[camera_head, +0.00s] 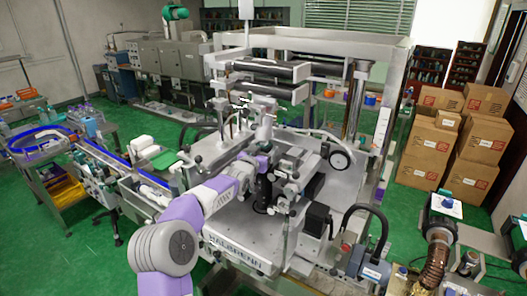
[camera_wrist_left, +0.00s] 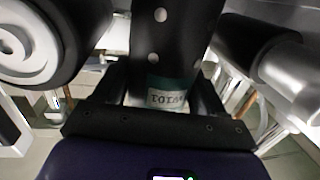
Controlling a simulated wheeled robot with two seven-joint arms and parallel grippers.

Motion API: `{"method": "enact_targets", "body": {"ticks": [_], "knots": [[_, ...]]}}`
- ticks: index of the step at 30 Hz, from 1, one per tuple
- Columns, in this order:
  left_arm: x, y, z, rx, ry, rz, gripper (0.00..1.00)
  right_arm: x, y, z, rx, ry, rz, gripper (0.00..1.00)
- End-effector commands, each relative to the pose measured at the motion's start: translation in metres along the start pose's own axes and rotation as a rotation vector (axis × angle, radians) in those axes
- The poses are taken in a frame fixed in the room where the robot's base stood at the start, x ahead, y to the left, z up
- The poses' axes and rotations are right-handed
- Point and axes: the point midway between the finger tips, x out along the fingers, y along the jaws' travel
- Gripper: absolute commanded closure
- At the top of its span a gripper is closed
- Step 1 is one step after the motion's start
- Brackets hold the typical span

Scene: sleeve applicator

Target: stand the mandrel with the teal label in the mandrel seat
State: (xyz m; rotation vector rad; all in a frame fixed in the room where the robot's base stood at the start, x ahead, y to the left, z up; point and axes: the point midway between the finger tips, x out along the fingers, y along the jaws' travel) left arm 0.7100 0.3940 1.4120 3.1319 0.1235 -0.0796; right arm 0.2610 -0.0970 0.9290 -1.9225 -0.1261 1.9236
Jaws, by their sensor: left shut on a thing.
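My left gripper (camera_wrist_left: 158,95) is shut on a black mandrel (camera_wrist_left: 165,35) in the left wrist view. The mandrel has pale round spots and a white label with a teal band (camera_wrist_left: 168,92), printed with dark characters, low between the fingers. Its far end runs out of the top of that view. I cannot make out the mandrel seat. My right gripper is not in view.
A white handwheel (camera_head: 340,158) stands right of the gripper. Black rollers (camera_head: 270,70) and a steel column (camera_head: 355,100) rise behind. A black box (camera_head: 318,219) and a blue-grey motor (camera_head: 369,266) are at the front right. Bare deck (camera_head: 235,225) shows at the front.

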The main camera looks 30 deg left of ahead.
Motion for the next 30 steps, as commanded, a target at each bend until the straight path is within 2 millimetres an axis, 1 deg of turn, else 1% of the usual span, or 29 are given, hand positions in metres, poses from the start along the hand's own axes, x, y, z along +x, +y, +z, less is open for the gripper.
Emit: {"method": "enact_targets", "body": {"ticks": [1,4,23,24,28,30], "knots": [[-0.0003,0.0001,-0.0035,0.000,0.007,0.000,1.00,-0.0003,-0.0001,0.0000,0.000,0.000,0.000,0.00],[-0.0003,0.0001,-0.0035,0.000,0.007,0.000,1.00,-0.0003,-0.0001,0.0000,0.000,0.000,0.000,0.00],[-0.0001,0.0001,0.0014,0.000,0.007,0.000,1.00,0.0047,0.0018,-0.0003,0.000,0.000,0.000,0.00],[-0.0001,0.0001,0.0015,0.000,0.006,0.000,0.28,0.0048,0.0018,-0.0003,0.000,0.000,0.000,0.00],[-0.0001,0.0001,0.0018,0.000,0.005,0.000,0.08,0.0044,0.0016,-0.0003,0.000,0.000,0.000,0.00],[0.0000,0.0001,0.0023,0.000,0.004,0.000,0.00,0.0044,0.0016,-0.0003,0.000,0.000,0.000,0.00]]}}
